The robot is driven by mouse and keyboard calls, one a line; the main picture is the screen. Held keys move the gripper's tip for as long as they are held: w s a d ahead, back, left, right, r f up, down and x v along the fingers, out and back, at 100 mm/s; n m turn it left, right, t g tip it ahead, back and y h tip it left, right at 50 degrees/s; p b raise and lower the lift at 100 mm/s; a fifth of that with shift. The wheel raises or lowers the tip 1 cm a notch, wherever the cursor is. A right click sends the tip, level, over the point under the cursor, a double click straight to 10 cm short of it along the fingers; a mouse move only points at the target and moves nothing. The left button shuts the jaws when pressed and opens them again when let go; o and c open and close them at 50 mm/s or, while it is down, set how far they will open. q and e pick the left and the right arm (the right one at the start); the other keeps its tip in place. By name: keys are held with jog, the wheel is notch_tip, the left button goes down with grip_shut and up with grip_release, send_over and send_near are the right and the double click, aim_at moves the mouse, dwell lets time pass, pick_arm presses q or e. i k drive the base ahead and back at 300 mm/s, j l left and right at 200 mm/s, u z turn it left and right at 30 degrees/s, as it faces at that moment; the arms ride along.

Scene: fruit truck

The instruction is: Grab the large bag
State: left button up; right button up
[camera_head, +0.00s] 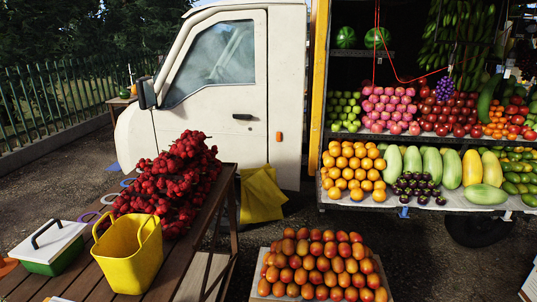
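A yellow open-topped container (128,262) with handle loops, like a tote bag or bucket, stands upright at the front of the wooden table (188,248). A larger, limp yellow sheet or bag (262,196) shows beyond the table's right edge, in front of the truck door. It looks creased, and I cannot tell whether it hangs or rests on something. I cannot tell for sure which of the two is the large bag. Neither of my grippers is in view.
A heap of red fruit (172,182) covers the table's back. A green box with a white lid (50,246) stands left of the yellow container. A crate of orange-red fruit (322,268) stands front centre. The white truck (235,80) and fruit stall (440,200) are behind.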

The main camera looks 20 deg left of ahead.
aim_at(136, 237)
jog(key=i+u, duration=0.15)
jog(key=u, duration=0.3)
jog(key=i+l+u, duration=0.15)
jog(key=u, duration=0.25)
jog(key=i+l+u, duration=0.15)
jog(key=u, duration=0.3)
jog(key=l+u, duration=0.4)
jog(key=i+l+u, duration=0.15)
jog(key=u, duration=0.3)
jog(key=l+u, duration=0.25)
jog(key=u, duration=0.2)
